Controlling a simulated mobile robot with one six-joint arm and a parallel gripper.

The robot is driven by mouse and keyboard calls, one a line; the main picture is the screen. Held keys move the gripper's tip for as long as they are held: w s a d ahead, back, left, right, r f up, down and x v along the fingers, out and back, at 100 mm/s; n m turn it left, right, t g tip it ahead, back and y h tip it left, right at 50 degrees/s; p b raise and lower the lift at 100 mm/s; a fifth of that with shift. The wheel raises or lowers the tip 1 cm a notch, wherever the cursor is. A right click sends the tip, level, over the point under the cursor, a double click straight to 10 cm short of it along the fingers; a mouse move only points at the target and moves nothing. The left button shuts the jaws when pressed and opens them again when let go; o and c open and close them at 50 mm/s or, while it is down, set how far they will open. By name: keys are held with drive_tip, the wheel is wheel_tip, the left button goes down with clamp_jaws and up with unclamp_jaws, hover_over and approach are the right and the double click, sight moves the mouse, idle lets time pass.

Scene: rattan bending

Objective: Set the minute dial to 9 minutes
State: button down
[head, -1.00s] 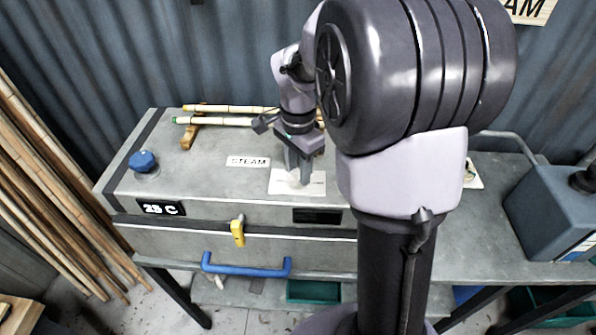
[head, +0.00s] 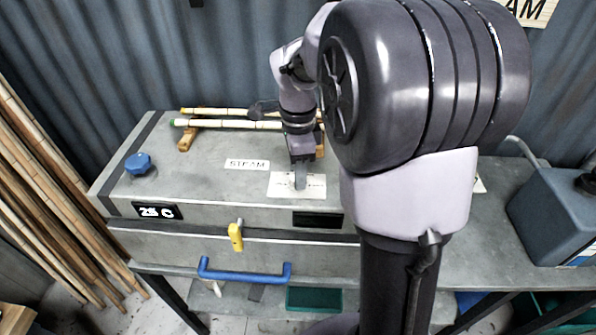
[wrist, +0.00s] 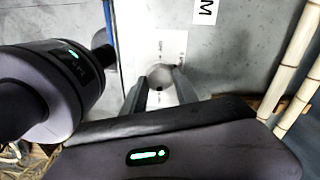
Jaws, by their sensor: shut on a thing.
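The minute dial (wrist: 160,75) is a small grey round knob on a white plate (wrist: 141,45) on top of the steam box. In the wrist view my gripper's two fingers stand on either side of the dial and are shut on it. In the head view my gripper (head: 299,182) points down onto the white plate (head: 316,187) and hides the dial. The marks on the plate are too small to read, so the dial's setting cannot be told. A dark window (head: 317,219) on the box front below the plate shows no readable digits.
The grey steam box (head: 215,190) carries a blue knob (head: 138,163), a temperature display (head: 157,211), a yellow latch (head: 236,236) and a blue handle (head: 245,273). Rattan poles (head: 230,124) lie behind my gripper. A blue-grey tank (head: 560,215) stands at the right.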

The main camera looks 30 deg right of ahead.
idle(0.3)
drive_tip(key=c, duration=0.9)
unclamp_jaws()
drive_tip(key=shift+c, duration=0.2)
wheel_tip(320, 180, up, 17)
drive_tip(key=p, duration=0.5)
drive_tip(key=shift+r, duration=0.2)
